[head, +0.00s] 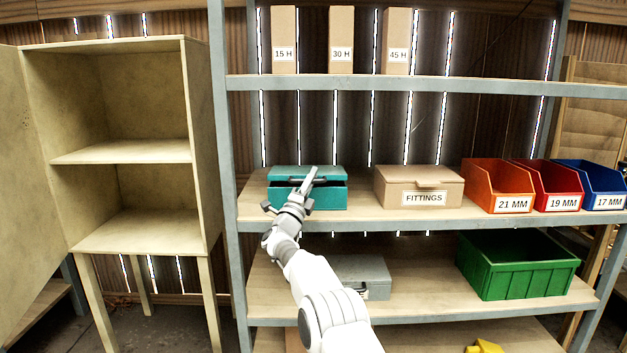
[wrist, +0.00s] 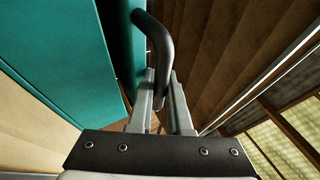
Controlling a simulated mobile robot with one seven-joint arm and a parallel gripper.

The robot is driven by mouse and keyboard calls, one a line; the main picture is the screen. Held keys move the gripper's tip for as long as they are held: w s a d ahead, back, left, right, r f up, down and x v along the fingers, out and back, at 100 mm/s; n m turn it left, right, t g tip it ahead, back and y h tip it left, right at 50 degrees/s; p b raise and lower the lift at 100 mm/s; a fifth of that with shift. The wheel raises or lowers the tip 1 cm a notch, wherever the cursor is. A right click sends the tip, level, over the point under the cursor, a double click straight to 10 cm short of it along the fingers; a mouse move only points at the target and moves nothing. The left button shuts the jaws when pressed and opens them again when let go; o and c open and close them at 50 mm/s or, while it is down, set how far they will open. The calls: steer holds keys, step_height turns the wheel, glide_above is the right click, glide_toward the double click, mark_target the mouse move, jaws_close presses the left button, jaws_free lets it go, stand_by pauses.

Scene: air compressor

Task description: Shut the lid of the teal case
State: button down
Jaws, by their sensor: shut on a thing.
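The teal case (head: 330,198) stands on the middle shelf, at its left end. Its lid (head: 285,172) is partly raised, with a dark gap between lid and body. In the wrist view the broad teal case body (wrist: 55,45) fills the upper left, and the narrower teal lid (wrist: 122,40) is beside it. My gripper (head: 311,176) is at the front of the lid. In the wrist view my gripper (wrist: 160,78) has its two fingers closed around the black curved handle (wrist: 158,42). My arm hides part of the case's front.
A cardboard FITTINGS box (head: 418,184) stands right of the case, with orange (head: 497,185), red (head: 548,183) and blue (head: 592,182) bins beyond. The upper shelf (head: 420,84) is above the case. A grey case (head: 365,272) and green crate (head: 517,270) sit below.

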steer(key=shift+s+a+f+h+b, duration=0.1)
steer(key=shift+f+h+b, duration=0.1)
steer(key=shift+f, duration=0.3)
steer(key=shift+s+a+f+h+b, duration=0.1)
steer(key=shift+f+b, duration=0.1)
steer(key=shift+f, duration=0.25)
stand_by(0.4)
stand_by(0.4)
steer(key=c, duration=1)
jaws_free()
steer(key=shift+s+r+m, duration=0.2)
steer(key=shift+r+m, duration=0.05)
steer(key=shift+m, duration=0.05)
steer(key=shift+o, duration=0.8)
steer(key=shift+w+d, duration=0.1)
steer(key=shift+f, duration=0.15)
steer(key=shift+p+v, duration=0.4)
steer(key=shift+v, duration=0.8)
steer(key=r+p+v, duration=0.1)
steer(key=p+v, duration=0.1)
steer(key=v, duration=1.2)
steer(key=shift+s+p, duration=0.4)
